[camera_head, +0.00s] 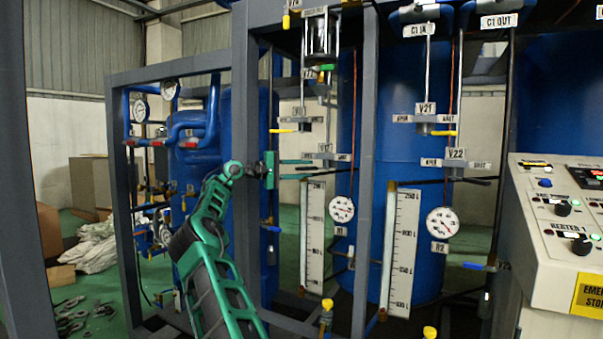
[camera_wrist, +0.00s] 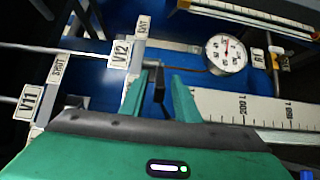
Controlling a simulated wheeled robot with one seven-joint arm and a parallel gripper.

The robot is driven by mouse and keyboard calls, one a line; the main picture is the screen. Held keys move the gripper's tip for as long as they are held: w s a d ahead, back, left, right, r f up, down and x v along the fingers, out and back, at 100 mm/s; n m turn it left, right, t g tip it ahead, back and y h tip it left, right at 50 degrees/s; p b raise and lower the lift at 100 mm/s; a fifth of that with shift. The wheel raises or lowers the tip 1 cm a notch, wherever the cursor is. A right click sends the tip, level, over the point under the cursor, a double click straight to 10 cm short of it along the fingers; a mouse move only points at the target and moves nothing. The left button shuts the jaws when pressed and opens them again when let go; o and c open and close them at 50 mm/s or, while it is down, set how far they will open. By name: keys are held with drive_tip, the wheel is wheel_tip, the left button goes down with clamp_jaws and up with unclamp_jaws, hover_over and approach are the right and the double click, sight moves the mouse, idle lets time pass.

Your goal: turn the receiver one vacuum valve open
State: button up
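My gripper (camera_head: 312,169) reaches in from the left in the head view, in front of the first blue receiver tank (camera_head: 363,150), at the height of the V12 label (camera_head: 326,148). In the wrist view its two green fingers (camera_wrist: 160,82) are apart. A black valve handle (camera_wrist: 158,76) shows between them, closer to the left finger; I cannot tell whether it touches. The V12 label (camera_wrist: 121,54) is just left of the fingers, and the V11 label (camera_wrist: 29,102) is farther left. No label in view names the vacuum valve.
A grey frame post (camera_head: 367,150) stands right of my gripper. Below are a level scale (camera_head: 314,240) and a round gauge (camera_head: 342,209). A yellow handle (camera_head: 283,131) is above. Valves V21 (camera_head: 427,107) and V22 (camera_head: 456,153) and the control panel (camera_head: 560,225) are right.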

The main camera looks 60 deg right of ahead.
drive_tip(key=v, duration=1)
drive_tip(key=shift+w, duration=0.2)
drive_tip(key=s+d+f+m+t+y, duration=0.1)
drive_tip(key=s+f+t+y, duration=0.15)
drive_tip(key=s, duration=0.65)
drive_tip(key=s+d+f+m+t+y, duration=0.1)
drive_tip(key=s+f+m+y, duration=0.2)
drive_tip(key=s, duration=0.6)
drive_tip(key=s+a+f+n+t+y, duration=0.1)
drive_tip(key=s+a+f+t+y, duration=0.1)
drive_tip(key=s+a+f, duration=0.35)
drive_tip(key=s+a+f+n+t+y, duration=0.1)
drive_tip(key=a+f, duration=0.5)
drive_tip(key=a, duration=0.9)
drive_tip(key=s+a+f+n+t+y, duration=0.2)
drive_tip(key=a+f, duration=0.5)
drive_tip(key=a, duration=0.7)
drive_tip(key=s+a+f+n+t+y, duration=0.1)
drive_tip(key=a+f, duration=0.6)
drive_tip(key=a, duration=0.8)
drive_tip(key=shift+s+a+n+t+y, duration=0.4)
drive_tip(key=shift+n+t+y, duration=0.1)
drive_tip(key=shift+t+y, duration=0.65)
drive_tip(key=shift+f, duration=0.1)
